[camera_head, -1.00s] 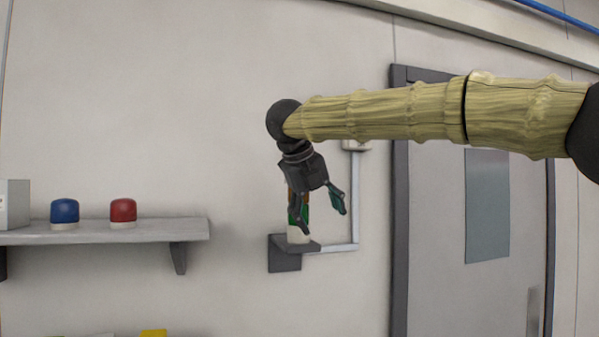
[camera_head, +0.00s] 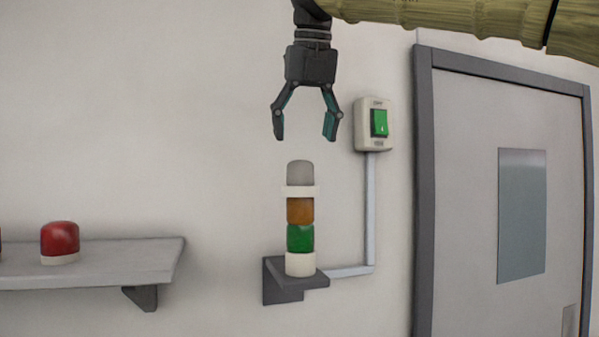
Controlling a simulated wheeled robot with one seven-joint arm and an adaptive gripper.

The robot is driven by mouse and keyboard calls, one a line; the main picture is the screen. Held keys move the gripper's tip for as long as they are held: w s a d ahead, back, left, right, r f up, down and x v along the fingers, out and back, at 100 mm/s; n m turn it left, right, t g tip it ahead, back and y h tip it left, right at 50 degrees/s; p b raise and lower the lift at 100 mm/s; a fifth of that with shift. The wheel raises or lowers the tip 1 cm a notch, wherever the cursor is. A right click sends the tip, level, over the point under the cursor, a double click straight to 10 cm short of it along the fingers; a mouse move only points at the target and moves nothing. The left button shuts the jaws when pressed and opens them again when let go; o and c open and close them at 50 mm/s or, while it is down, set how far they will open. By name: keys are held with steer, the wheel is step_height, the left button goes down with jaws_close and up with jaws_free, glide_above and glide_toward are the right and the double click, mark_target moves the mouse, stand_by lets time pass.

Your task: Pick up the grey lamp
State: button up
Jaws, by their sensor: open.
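The grey lamp (camera_head: 300,173) is the top piece of an upright signal tower. Below it are a white ring (camera_head: 300,192), an amber lamp (camera_head: 300,210), a green lamp (camera_head: 300,239) and a white base (camera_head: 300,264). The tower stands on a dark wall bracket (camera_head: 284,281). My gripper (camera_head: 305,138) points down with its two fingers spread, open and empty. In the picture it is just above the grey lamp, with a small gap; its depth relative to the lamp is hard to tell.
A green switch box (camera_head: 374,124) is on the wall right of the gripper, with a conduit (camera_head: 369,210) running to the bracket. A grey door (camera_head: 480,200) is at the right. A shelf (camera_head: 120,262) at the left holds a red lamp (camera_head: 60,242). The wall between shelf and tower is clear.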

mark_target(301, 166)
steer(key=w+f, duration=0.3)
steer(key=shift+p, duration=0.35)
steer(key=shift+s+a+f+p, duration=0.15)
steer(key=shift+s+f+p, duration=0.35)
steer(key=shift+p, duration=0.25)
steer(key=shift+p+x, duration=0.6)
steer(key=shift+x, duration=1.3)
steer(key=shift+s+r, duration=0.1)
steer(key=shift+r, duration=0.05)
steer(key=shift+c, duration=0.2)
steer(key=c, duration=1)
steer(key=shift+c, duration=0.4)
steer(key=shift+r, duration=0.1)
